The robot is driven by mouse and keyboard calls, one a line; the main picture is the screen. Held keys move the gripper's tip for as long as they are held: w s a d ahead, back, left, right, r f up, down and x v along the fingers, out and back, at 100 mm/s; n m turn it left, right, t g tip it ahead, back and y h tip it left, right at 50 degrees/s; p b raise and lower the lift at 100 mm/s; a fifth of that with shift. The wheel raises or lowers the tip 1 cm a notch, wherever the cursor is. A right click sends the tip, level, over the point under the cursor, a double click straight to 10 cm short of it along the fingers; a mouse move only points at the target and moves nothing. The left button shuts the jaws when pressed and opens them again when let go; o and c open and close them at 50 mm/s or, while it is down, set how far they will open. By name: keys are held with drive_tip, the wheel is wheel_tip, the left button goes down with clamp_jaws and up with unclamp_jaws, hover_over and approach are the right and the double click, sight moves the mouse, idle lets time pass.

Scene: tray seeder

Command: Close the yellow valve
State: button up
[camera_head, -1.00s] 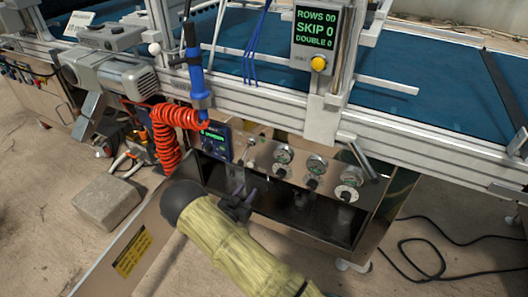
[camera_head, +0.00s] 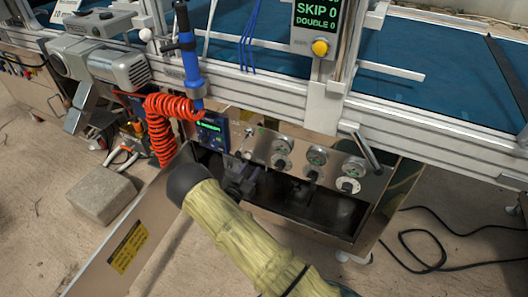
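I cannot make out a yellow valve for certain in the head view. A metal control panel (camera_head: 262,147) under the machine's rail carries several round gauges and dark knobs. My gripper (camera_head: 246,178) is dark and sits just in front of the panel's lower left part, at the opening of the cabinet below. Its fingers look apart, with nothing seen between them. My arm, in a yellowish sleeve, reaches up to it from the bottom and hides part of the cabinet.
An open cabinet door (camera_head: 110,262) with a yellow label stands left of my arm. A stone block (camera_head: 101,194) lies on the floor farther left. A coiled red hose (camera_head: 160,130) hangs beside a small display box (camera_head: 212,130). Black cable (camera_head: 425,240) lies on the floor at right.

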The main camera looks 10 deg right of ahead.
drive_tip(key=b+x, duration=0.4)
drive_tip(key=x, duration=0.8)
drive_tip(key=shift+w+d+f+b, duration=0.15)
drive_tip(key=shift+w+d+b, duration=0.1)
drive_tip(key=shift+b, duration=0.15)
drive_tip(key=shift+w+d, duration=0.1)
drive_tip(key=shift+d, duration=0.05)
drive_tip(key=shift+a, duration=0.25)
drive_tip(key=c, duration=0.3)
clamp_jaws()
